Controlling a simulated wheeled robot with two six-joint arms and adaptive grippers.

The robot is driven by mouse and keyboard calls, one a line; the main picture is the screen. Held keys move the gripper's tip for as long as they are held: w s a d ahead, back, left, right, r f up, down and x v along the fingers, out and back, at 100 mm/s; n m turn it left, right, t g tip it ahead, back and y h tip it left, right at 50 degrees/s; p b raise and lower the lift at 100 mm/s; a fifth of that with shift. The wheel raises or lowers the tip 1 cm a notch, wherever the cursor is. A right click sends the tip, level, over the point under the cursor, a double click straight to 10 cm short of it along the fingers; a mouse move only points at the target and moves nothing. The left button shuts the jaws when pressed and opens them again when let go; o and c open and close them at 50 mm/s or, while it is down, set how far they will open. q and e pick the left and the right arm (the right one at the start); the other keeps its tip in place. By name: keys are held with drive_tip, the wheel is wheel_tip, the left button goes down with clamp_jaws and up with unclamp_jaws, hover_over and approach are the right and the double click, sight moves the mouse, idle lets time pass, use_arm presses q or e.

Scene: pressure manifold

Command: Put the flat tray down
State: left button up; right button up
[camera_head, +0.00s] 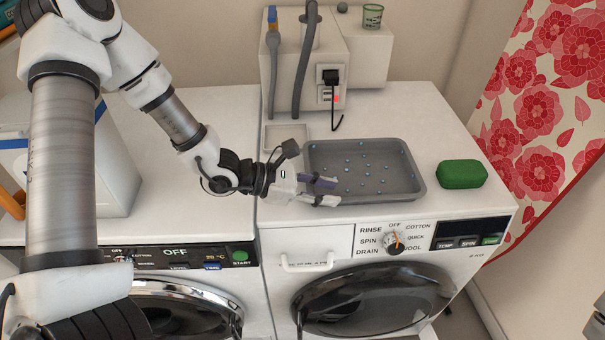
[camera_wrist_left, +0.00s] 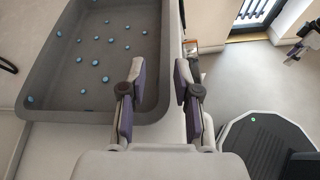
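The flat grey tray (camera_head: 409,193) lies on top of the right washing machine, close to its front edge, with several small blue dots on its floor. The tray fills the upper left of the left wrist view (camera_wrist_left: 45,65). My left gripper (camera_head: 328,191) is at the tray's front left part. In the left wrist view its fingers (camera_wrist_left: 163,95) are apart, with the tray's side wall running between them; I see no contact with the wall. A small part of what seems to be my right gripper shows at the right edge of that view (camera_wrist_left: 303,45); its fingers are unclear.
A green block (camera_head: 462,174) sits right of the tray. A small square dish (camera_head: 285,136) is behind my left gripper. A white box (camera_head: 345,60) with hoses and a plug stands at the back, with a green cup (camera_head: 372,16) on it.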

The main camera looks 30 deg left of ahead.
use_arm(q)
drive_tip(key=p+v, duration=0.5)
drive_tip(key=shift+r, duration=0.45)
drive_tip(key=shift+s+a+f+p, duration=0.1)
drive_tip(key=shift+s+a+p, duration=0.25)
drive_tip(key=shift+p, duration=0.35)
drive_tip(key=shift+f, duration=0.1)
drive_tip(key=s+a+f+m+g+y, duration=0.2)
drive_tip(key=s+f+m+g+y, duration=0.35)
drive_tip(key=s+f+m, duration=0.35)
drive_tip(key=s+a+f+m+g+y, duration=0.2)
drive_tip(key=s+f+m+g+y, duration=0.4)
drive_tip(key=s+f, duration=0.4)
drive_tip(key=d+f+m+t, duration=0.1)
drive_tip(key=m, duration=0.2)
drive_tip(key=d+f+m+t, duration=0.1)
drive_tip(key=m, duration=0.2)
drive_tip(key=d+f+m+t+h, duration=0.1)
drive_tip(key=d+m, duration=0.1)
drive_tip(key=shift+s+d+m, duration=0.1)
drive_tip(key=shift+s+m, duration=0.15)
drive_tip(key=shift+m, duration=0.15)
